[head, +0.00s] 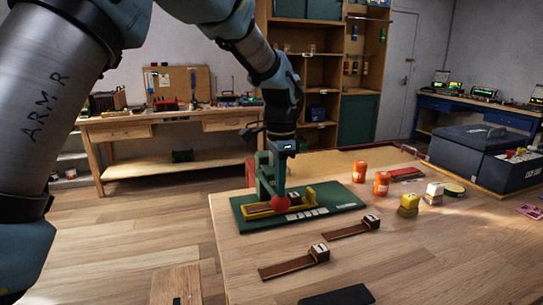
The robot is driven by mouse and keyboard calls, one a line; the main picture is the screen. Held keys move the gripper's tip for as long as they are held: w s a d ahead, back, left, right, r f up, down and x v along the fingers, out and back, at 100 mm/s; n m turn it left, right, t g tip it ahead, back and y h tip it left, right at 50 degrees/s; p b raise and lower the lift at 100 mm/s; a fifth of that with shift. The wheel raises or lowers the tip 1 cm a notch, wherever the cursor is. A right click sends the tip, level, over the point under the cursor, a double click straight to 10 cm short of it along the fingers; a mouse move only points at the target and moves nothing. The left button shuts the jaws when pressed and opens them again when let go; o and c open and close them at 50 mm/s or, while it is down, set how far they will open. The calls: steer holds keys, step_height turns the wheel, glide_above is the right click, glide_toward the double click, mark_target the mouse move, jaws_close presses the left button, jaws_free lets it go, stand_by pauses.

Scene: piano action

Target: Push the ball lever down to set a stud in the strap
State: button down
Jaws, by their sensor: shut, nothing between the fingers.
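A green press (263,176) stands on a dark green base board (335,209) near the table's far left corner. Its lever ends in a red ball (280,203), low in front of the press. A brown strap (259,211) lies in the yellow holder (307,196) on the base board, partly hidden by the ball and gripper. My gripper (281,190) is shut and points down just above the red ball, seeming to touch it. I cannot tell contact for sure. The stud itself is not discernible.
Two loose brown straps with numbered blocks, a nearer one (290,266) and a farther one (347,230), lie in front of the board.

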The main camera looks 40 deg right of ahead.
step_height(320, 180, up, 14)
steer(key=p, duration=1)
steer(key=shift+p, duration=0.35)
stand_by(0.4)
steer(key=w+a+f+n+b, duration=0.15)
steer(key=w+a+n, duration=0.25)
steer(key=a, duration=0.5)
steer(key=w+a+f+n, duration=0.25)
steer(key=w+a, duration=0.25)
steer(key=a, duration=0.4)
steer(key=w+a+f+n, duration=0.1)
steer(key=w+a+n, duration=0.35)
steer(key=a, duration=0.45)
steer(key=s+a+f+n, duration=0.1)
steer(key=s+a+n, duration=0.1)
steer(key=a, duration=0.5)
steer(key=s+a+f+n+t+b, duration=0.1)
steer(key=s+a+f+n, duration=0.1)
steer(key=a+n, duration=0.2)
steer(key=s+a+f+n, duration=0.1)
steer(key=a+n, duration=0.3)
steer(key=a, duration=0.6)
steer(key=shift+s+f+t+b, duration=0.3)
steer(key=shift+s+f, duration=0.05)
steer(key=shift+s, duration=0.45)
steer(key=shift+d, duration=0.1)
